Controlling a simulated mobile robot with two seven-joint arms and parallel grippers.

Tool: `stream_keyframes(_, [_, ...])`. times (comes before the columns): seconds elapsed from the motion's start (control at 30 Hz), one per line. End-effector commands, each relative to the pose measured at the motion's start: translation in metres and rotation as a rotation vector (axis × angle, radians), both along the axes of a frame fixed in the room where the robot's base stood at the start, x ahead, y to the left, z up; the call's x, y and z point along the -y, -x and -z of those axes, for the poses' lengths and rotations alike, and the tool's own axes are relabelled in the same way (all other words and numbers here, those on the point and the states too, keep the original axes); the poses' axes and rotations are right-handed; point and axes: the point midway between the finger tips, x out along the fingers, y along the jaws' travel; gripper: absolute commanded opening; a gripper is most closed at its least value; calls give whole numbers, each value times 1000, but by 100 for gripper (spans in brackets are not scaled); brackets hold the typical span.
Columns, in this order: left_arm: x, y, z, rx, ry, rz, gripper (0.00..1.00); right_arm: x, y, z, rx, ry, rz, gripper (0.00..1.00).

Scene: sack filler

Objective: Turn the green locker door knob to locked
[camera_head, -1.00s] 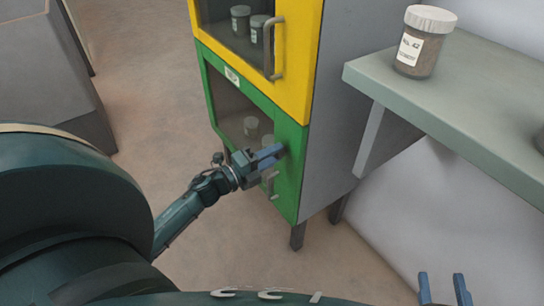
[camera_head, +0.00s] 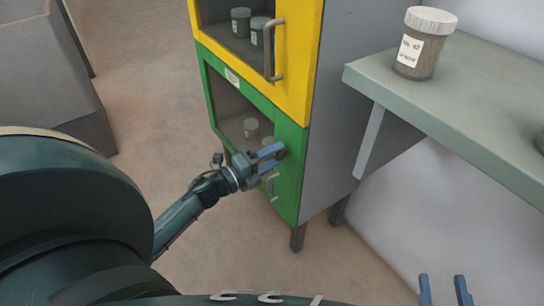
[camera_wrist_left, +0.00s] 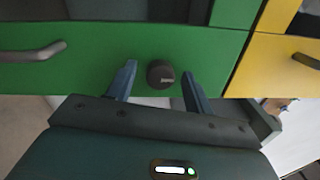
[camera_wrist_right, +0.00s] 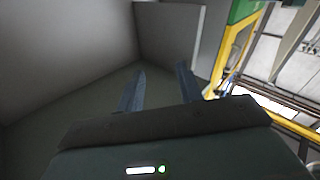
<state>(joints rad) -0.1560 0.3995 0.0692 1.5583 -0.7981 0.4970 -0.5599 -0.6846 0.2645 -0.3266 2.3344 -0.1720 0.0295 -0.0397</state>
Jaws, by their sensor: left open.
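The green locker door (camera_head: 289,189) is closed, below the yellow one. Its round black knob (camera_wrist_left: 161,74) shows in the left wrist view, with a small pale mark low on its face. My left gripper (camera_head: 275,153) is open at the door, with one finger on each side of the knob. In the left wrist view a gap shows between the knob and each finger. In the head view the knob is mostly hidden by the fingers. My right gripper (camera_head: 442,280) is open and empty, low at the right.
The green door's bar handle (camera_wrist_left: 32,53) is left of the knob in the left wrist view. The yellow locker door (camera_head: 294,62) is above. A grey-green shelf (camera_head: 440,110) bearing a lidded jar (camera_head: 423,45) stands at the right.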

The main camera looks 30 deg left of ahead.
Motion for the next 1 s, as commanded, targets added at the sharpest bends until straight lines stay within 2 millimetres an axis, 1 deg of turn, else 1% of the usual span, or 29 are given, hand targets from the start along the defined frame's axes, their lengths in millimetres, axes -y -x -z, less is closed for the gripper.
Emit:
stream_keyframes(0.17, [-1,1,0,0,1,0,52,1,0,0,-1,2,1,36])
stream_keyframes(0.27, [-3,8,1,-2,0,0,52,1,0,-1,-6,3,2,36])
stream_keyframes(0.37, [-9,23,1,-4,0,-1,52,2,-1,-1,-18,5,6,36])
stream_keyframes(0.6, [-30,74,3,-5,0,-1,52,5,-1,0,-76,12,19,36])
stream_keyframes(0.7, [-38,92,5,-4,0,-2,52,6,-1,-1,-92,13,25,36])
stream_keyframes(0.83, [-45,110,5,-2,1,-1,52,7,-1,0,-112,12,30,36])
stream_keyframes(1.0, [-50,121,6,0,0,0,52,7,0,3,-134,13,33,36])
